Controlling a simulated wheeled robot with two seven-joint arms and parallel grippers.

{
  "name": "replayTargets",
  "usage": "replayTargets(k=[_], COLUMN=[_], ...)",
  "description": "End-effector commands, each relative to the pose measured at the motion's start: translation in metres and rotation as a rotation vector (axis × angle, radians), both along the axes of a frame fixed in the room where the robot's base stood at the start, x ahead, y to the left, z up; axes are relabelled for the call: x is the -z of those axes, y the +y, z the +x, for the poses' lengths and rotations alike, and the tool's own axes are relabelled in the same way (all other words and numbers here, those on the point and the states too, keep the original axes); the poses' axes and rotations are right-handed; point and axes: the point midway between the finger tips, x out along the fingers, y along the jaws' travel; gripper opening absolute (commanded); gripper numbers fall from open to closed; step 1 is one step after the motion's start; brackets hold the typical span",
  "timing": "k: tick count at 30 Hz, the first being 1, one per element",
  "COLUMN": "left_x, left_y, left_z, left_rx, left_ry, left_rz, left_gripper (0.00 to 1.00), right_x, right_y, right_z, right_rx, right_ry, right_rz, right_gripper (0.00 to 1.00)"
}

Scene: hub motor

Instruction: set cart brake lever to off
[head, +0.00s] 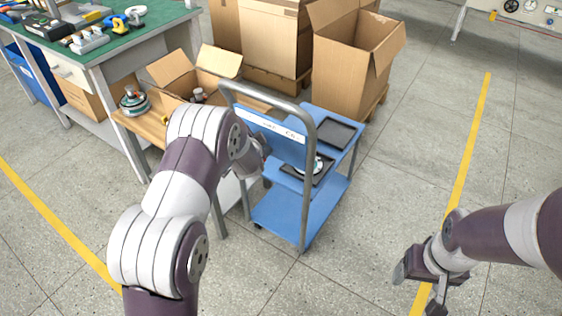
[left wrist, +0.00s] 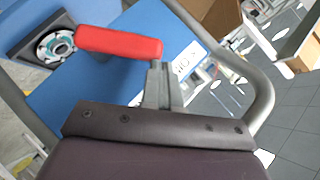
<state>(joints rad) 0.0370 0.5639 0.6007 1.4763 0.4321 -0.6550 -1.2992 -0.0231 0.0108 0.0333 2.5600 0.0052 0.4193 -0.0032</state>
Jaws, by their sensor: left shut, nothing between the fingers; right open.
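The blue cart (head: 275,212) stands in the middle of the head view, with a grey tube handle (head: 310,170) and a white label strip (head: 270,124) on its upright panel. The brake lever's red grip (left wrist: 120,42) shows in the left wrist view; my arm hides it in the head view. My left gripper (left wrist: 163,72) is shut and empty, its fingertips close by the right end of the red grip. I cannot tell whether they touch. My right gripper (head: 418,290) is open and empty over the floor at the lower right, well apart from the cart.
A black tray with a round part (head: 308,166) lies on the cart top beside an empty black tray (head: 337,132). A wooden table (head: 147,127) with an open carton adjoins the cart's left. Large cardboard boxes (head: 352,75) stand behind. The floor to the right is clear.

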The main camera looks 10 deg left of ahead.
Motion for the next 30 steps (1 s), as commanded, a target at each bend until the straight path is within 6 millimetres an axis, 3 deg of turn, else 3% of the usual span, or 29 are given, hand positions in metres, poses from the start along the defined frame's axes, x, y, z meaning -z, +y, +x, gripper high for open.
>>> replayTargets(k=[9,30], left_x=[0.004,0.004], left_y=[0.013,0.017], left_z=[0.004,0.006], left_rx=[-0.001,-0.001], left_ry=[0.017,0.015], left_rz=[-0.046,-0.044], left_gripper=[0.0,0.0], right_x=[-0.008,-0.009], right_y=[0.0,0.0], right_z=[0.0,0.0], right_rx=[0.0,0.0], right_ry=[0.0,0.0], right_rz=[0.0,0.0], right_gripper=[0.74,0.74])
